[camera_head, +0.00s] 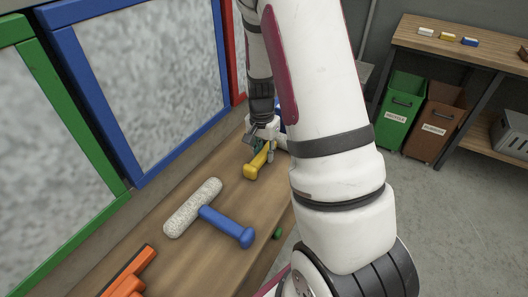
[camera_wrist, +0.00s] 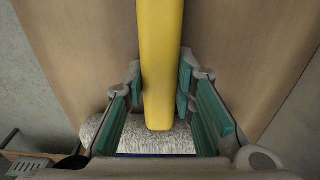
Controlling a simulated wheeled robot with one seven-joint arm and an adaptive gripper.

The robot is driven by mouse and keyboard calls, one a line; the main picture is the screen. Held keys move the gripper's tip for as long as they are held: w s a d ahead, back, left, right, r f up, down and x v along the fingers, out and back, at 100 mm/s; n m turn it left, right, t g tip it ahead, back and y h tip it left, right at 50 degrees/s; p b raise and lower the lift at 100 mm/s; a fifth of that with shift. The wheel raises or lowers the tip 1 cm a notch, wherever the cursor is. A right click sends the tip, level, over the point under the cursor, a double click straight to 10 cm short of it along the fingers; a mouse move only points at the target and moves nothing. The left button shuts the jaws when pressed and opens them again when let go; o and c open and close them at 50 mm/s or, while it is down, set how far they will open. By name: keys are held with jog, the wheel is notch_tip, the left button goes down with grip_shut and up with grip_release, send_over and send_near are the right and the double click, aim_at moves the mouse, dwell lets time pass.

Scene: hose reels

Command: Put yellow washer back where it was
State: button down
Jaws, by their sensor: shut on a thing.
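The yellow washer (camera_head: 256,165) shows in the head view as a yellow handle at the middle of the wooden bench; its head is hidden behind my gripper and arm. In the wrist view the yellow handle (camera_wrist: 160,65) runs from the top edge down between my fingers. My gripper (camera_head: 262,148) is shut on this handle, with the teal pads (camera_wrist: 160,85) close on both sides of it. I cannot tell whether the washer touches the bench. A blue-handled washer with a white fluffy head (camera_head: 192,207) lies nearer on the bench.
The wooden bench (camera_head: 215,262) runs along windows with green, blue (camera_head: 147,172) and red frames. An orange tool (camera_head: 130,280) lies at the near end. A small green piece (camera_head: 277,233) is at the bench's right edge. Green (camera_head: 401,108) and brown (camera_head: 434,118) bins stand at right.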

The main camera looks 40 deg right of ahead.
jog(key=shift+f, duration=0.1)
jog(key=c, duration=1.3)
grip_release()
jog(key=shift+c, duration=0.2)
